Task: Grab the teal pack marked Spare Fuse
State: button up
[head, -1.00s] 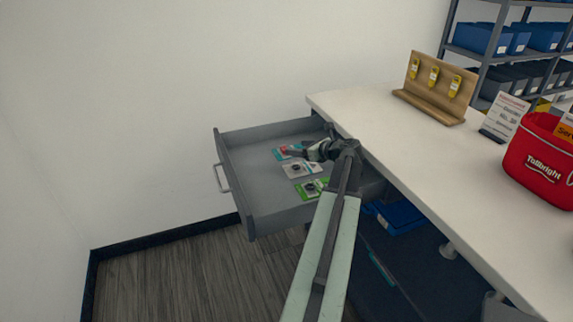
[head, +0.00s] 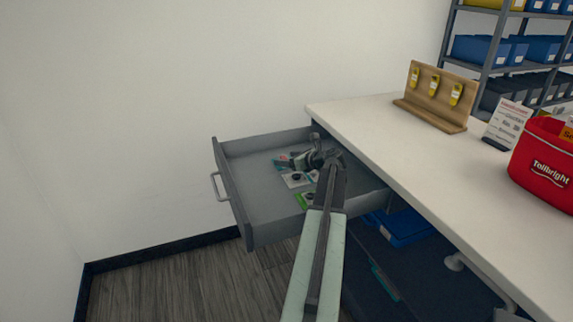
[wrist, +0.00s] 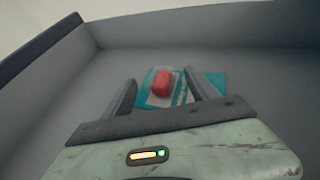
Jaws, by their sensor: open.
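A teal pack (head: 281,164) with a red item on its front lies at the far part of the open drawer, partly covered by my gripper in the head view. In the wrist view the teal pack (wrist: 150,98) and its red blister show between my open fingers. My gripper (wrist: 160,78) is empty, with one finger on each side of the red part. More teal card (wrist: 214,80) shows past the right finger; I cannot tell whether it is the same pack. The print is too small to read.
The grey drawer (head: 232,190) has raised walls close around my gripper. A whitish pack (head: 293,180) and a green pack (head: 305,201) lie nearer. The white counter (head: 420,170) overhangs at right, carrying a wooden key stand (head: 434,98) and a red bag (head: 545,170).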

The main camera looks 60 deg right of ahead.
grip_shut()
jog(key=shift+r, duration=0.1)
jog(key=shift+r+p, duration=0.45)
jog(key=shift+p, duration=0.05)
notch_tip(320, 180, up, 3)
jog(key=p, duration=0.3)
jog(key=a, duration=1)
jog(key=a+r+p, duration=0.1)
jog(key=a, duration=0.5)
jog(key=shift+s, duration=0.2)
